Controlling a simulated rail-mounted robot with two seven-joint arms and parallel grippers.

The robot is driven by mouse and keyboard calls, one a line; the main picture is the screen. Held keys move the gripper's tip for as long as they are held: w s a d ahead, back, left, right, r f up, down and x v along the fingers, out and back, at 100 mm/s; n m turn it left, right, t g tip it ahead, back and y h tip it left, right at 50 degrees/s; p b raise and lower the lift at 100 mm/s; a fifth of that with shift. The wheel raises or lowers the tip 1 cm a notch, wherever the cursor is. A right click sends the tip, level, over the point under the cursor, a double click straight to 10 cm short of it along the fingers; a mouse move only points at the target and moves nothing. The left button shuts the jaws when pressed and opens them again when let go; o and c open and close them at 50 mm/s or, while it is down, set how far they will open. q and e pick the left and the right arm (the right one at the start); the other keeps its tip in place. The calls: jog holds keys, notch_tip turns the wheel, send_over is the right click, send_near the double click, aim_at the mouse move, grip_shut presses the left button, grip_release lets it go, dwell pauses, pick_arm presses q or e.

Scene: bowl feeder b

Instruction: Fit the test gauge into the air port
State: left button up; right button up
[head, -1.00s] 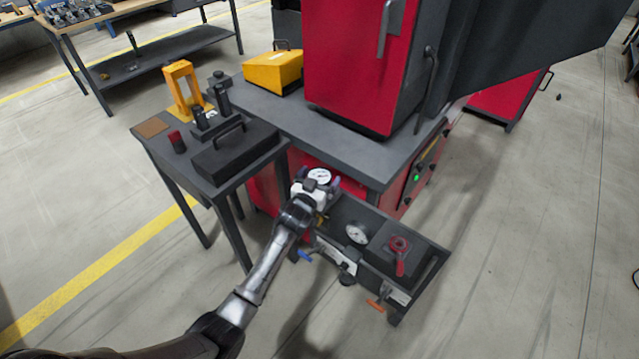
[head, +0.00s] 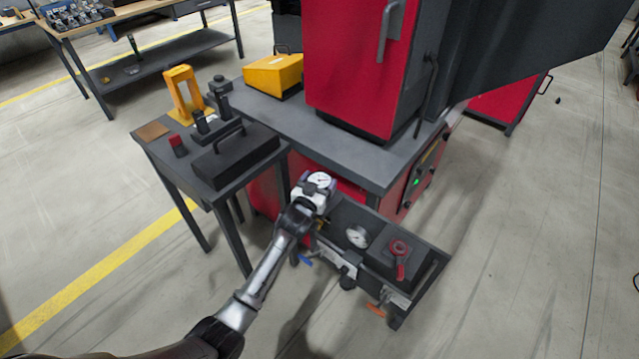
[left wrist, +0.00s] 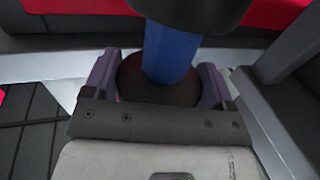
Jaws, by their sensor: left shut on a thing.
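My left gripper (head: 316,192) is shut on the test gauge (head: 320,180), which has a round white dial facing up. It holds the gauge over the back left end of the low black tray unit. In the left wrist view the gripper's purple fingers (left wrist: 158,88) stand either side of a dark round part with a blue shaft (left wrist: 170,52). I cannot make out the air port; the gripper and arm cover that end of the tray. My right gripper is not in view.
The tray unit (head: 432,282) holds another white-dialled gauge (head: 357,236) and a red-handled valve (head: 400,252). Blue (head: 305,261) and orange (head: 376,310) handles stick out in front.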

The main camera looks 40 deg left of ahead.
pick_arm(q)
notch_tip(320, 180, up, 4)
jog(key=shift+r+p, duration=0.15)
jog(key=shift+p, duration=1)
jog(key=d+r+p, duration=0.3)
jog(key=d+r, duration=0.3)
jog(key=d, duration=0.5)
jog(key=shift+s+d+r+p, duration=0.2)
jog(key=shift+d+r+p, duration=0.1)
jog(key=shift+d+r, duration=0.1)
